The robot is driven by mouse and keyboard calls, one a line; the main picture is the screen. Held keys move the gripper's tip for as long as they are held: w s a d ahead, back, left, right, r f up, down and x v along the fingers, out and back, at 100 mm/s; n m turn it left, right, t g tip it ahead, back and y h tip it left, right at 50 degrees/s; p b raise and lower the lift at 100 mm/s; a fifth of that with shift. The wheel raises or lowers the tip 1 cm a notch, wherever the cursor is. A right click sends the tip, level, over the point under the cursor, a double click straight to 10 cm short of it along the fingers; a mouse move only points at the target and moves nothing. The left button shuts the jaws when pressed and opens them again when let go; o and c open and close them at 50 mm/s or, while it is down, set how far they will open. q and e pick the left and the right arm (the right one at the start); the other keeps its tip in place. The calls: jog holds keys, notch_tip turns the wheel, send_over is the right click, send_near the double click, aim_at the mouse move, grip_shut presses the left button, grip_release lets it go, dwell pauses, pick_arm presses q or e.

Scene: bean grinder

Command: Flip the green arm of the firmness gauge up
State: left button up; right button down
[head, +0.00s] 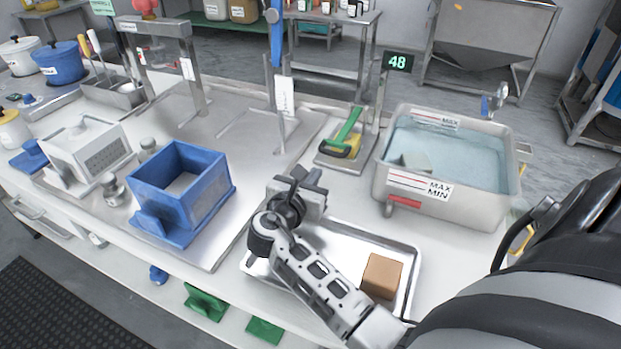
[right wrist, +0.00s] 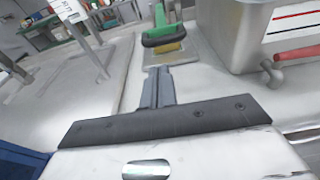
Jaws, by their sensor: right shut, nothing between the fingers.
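The firmness gauge (head: 322,160) is a metal plate with a post and a display reading 48, right of centre in the head view. Its green arm (head: 348,128) slants down toward me, its dark looped end low over a yellow piece (head: 354,141) on the plate. In the right wrist view the green arm (right wrist: 162,25) is at the top, beyond my fingertips. My right gripper (head: 312,178) is shut and empty, in front of the gauge and apart from the green arm. Its closed fingers (right wrist: 157,85) point toward the gauge. My left gripper is not in view.
A water-filled tub (head: 390,185) stands right of the gauge. A metal tray (head: 413,262) with a brown block (head: 382,276) lies below my right arm. A blue open box (head: 155,190) stands left. A blue-topped post (head: 276,60) rises left of the gauge.

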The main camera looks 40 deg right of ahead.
jog(key=x, duration=0.6)
jog(key=shift+w+d+f, duration=0.1)
jog(key=shift+w+d, duration=0.05)
jog(key=shift+d, duration=0.05)
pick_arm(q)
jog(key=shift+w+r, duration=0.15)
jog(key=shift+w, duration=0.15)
